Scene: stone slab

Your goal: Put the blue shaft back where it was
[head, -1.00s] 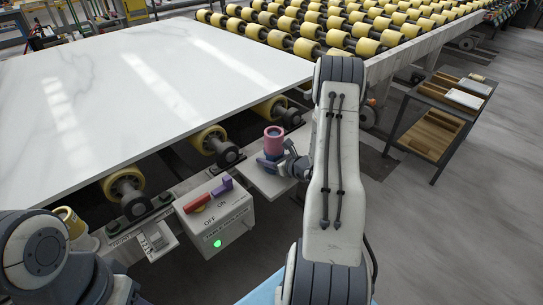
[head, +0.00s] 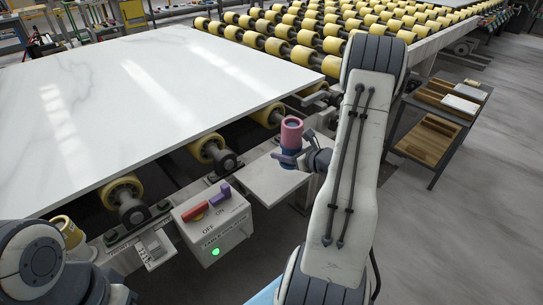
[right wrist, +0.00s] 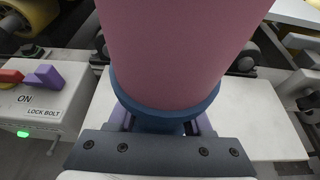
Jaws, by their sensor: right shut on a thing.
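The blue shaft (head: 287,160) shows as a blue flanged piece below a pink cylinder (head: 291,131), upright over the small pale shelf beside the control box. In the right wrist view, the pink cylinder (right wrist: 185,45) fills the upper middle, with a blue ring (right wrist: 165,118) at its lower end. My right gripper (head: 296,157) is shut on the blue part just below the pink cylinder. The shaft's lower end is hidden in the wrist view, and I cannot tell its exact gap to the shelf. My left gripper is out of view; only its arm shows at the lower left.
The pale shelf (head: 270,188) is bare. Left of it stands the control box (head: 228,232) with red and purple levers and a green light. A large white slab (head: 150,90) lies on yellow rollers behind. A trolley (head: 440,115) stands at the right.

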